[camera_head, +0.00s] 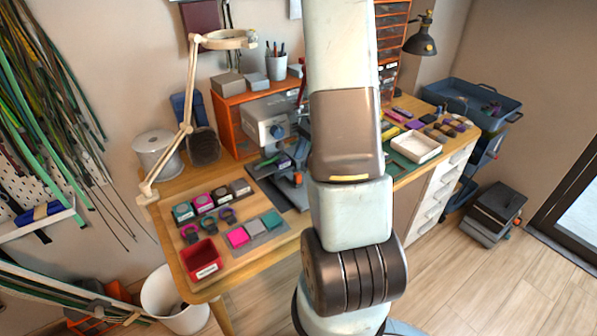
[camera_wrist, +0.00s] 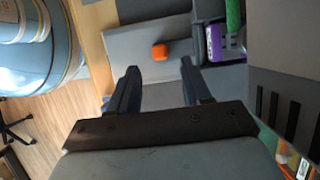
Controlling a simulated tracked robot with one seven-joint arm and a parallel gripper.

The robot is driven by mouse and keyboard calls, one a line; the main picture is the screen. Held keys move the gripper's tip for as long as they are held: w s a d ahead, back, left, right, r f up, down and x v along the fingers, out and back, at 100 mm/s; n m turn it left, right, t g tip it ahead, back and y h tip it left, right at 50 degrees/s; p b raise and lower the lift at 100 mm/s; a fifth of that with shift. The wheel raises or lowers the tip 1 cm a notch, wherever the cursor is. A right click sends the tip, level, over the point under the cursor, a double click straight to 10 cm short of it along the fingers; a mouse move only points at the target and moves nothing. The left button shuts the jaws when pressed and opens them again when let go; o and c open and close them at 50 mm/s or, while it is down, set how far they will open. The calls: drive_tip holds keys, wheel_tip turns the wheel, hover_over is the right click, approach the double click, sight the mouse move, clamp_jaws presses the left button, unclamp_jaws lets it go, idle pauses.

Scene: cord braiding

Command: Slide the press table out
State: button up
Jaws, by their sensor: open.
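The press (camera_head: 270,118), a light grey machine, stands on the wooden workbench in the head view, partly hidden behind my arm. A dark flat base (camera_head: 288,196) extends in front of it. In the wrist view, a grey flat plate (camera_wrist: 135,45), which looks like the press table, carries a small orange block or knob (camera_wrist: 160,52). My gripper (camera_wrist: 158,72) is open, its two dark fingers apart and pointing toward the plate. The orange piece lies just beyond the fingertips, roughly between them. Nothing is held. I cannot tell whether the fingers touch the plate. The head view does not clearly show my gripper.
A red bin (camera_head: 201,260), colored pads and small tins lie on the bench's left part. A white tray (camera_head: 414,147) lies at right. A lamp (camera_head: 187,125) stands at left. In the wrist view, a purple item (camera_wrist: 214,44) and a green cylinder (camera_wrist: 233,15) are close right.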

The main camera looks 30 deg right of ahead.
sight(298, 173)
drive_tip(key=shift+x, duration=2.85)
drive_tip(key=shift+c, duration=0.5)
clamp_jaws()
